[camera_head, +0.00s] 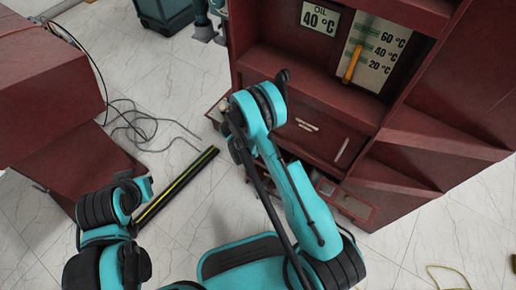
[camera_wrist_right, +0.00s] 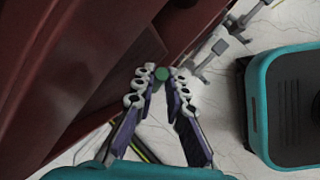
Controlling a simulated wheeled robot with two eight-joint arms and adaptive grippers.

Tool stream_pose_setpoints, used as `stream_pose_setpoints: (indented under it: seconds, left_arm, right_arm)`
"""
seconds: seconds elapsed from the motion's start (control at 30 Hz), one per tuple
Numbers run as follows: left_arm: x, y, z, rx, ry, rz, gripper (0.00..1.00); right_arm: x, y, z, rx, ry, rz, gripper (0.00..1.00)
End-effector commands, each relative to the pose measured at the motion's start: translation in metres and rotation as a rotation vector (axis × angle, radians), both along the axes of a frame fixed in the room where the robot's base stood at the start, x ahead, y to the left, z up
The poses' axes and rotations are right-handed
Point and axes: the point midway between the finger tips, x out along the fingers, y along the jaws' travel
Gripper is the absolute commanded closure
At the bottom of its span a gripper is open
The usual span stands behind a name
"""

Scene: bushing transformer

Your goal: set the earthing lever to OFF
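My right gripper (camera_wrist_right: 163,73) shows in the right wrist view with its two fingers apart. A small round green end (camera_wrist_right: 161,75) shows between the fingertips, close to the dark red cabinet wall; I cannot tell whether it is touched or whether it belongs to the earthing lever. In the head view my right arm reaches to the left front edge of the red transformer cabinet (camera_head: 310,100), and its gripper is hidden behind the arm. No lever or ON/OFF marking can be made out clearly. My left arm is folded at the lower left, and its gripper is not visible.
Another red cabinet (camera_head: 45,85) stands at the left. Loose black cables (camera_head: 140,122) and a yellow-black strip (camera_head: 178,185) lie on the pale tiled floor. Grey fittings (camera_wrist_right: 214,50) stick out beside the cabinet wall.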

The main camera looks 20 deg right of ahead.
Motion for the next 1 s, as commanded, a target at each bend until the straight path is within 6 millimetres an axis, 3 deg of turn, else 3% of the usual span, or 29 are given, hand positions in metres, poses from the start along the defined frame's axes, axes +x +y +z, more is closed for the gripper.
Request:
stream_pose_setpoints:
  seconds: [0.17,0.6,1.0]
  left_arm:
    - [0.0,0.0,0.0,0.0,0.0,0.0,1.0]
    - [0.0,0.0,0.0,0.0,0.0,0.0,1.0]
    - [0.0,0.0,0.0,0.0,0.0,0.0,1.0]
  right_arm:
    - [0.004,0.003,0.0,-0.024,0.031,0.002,1.0]
    - [0.031,0.023,0.002,-0.279,0.356,0.002,1.0]
    - [0.032,0.025,0.002,-0.304,0.388,0.002,1.0]
